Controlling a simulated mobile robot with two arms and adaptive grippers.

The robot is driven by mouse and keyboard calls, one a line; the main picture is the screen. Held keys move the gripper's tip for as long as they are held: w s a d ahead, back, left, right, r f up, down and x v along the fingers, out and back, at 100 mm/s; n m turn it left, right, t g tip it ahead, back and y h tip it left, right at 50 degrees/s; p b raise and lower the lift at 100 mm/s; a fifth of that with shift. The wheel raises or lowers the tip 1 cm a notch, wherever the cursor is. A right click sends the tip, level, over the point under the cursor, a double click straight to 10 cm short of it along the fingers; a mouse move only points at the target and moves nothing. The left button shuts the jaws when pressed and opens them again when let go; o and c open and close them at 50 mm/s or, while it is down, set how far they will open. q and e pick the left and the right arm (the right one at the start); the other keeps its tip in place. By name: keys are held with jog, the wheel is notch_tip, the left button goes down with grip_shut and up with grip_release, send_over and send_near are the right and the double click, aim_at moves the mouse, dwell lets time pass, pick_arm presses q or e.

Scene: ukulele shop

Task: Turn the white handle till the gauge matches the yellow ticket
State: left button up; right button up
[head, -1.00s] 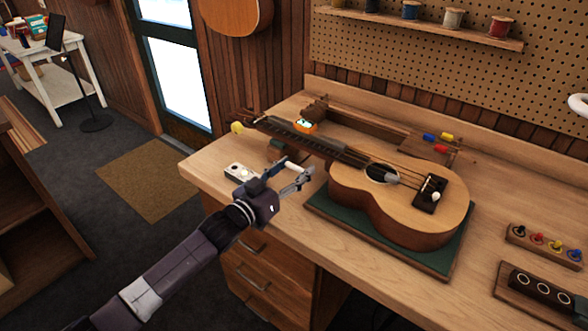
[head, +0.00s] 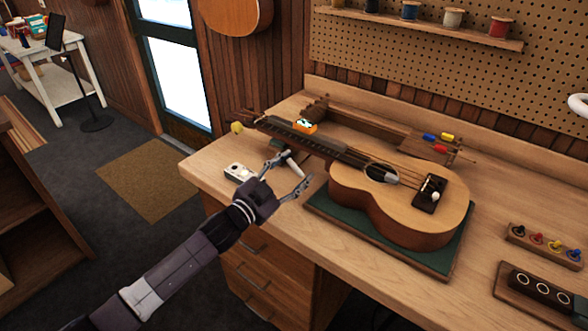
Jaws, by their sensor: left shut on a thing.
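The white handle (head: 294,162) is a short pale rod beside the ukulele's neck, slanting down to the right. My left gripper (head: 293,169) is shut on it, one finger on each side. The ukulele (head: 405,203) lies on a green mat (head: 440,256) on the workbench. A small orange device with a pale face (head: 305,126) sits at the neck; it may be the gauge, but its reading is too small to tell. I cannot make out a yellow ticket. My right gripper is not in view.
A small white box (head: 237,172) lies near the bench's left edge. A block with colored pegs (head: 437,146) is behind the ukulele. Peg racks (head: 545,245) stand at the right. Bench top (head: 535,190) between ukulele and racks is clear.

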pick_arm(q)
jog(key=shift+m, duration=0.4)
jog(key=o, duration=1.1)
jog(key=v, duration=1.2)
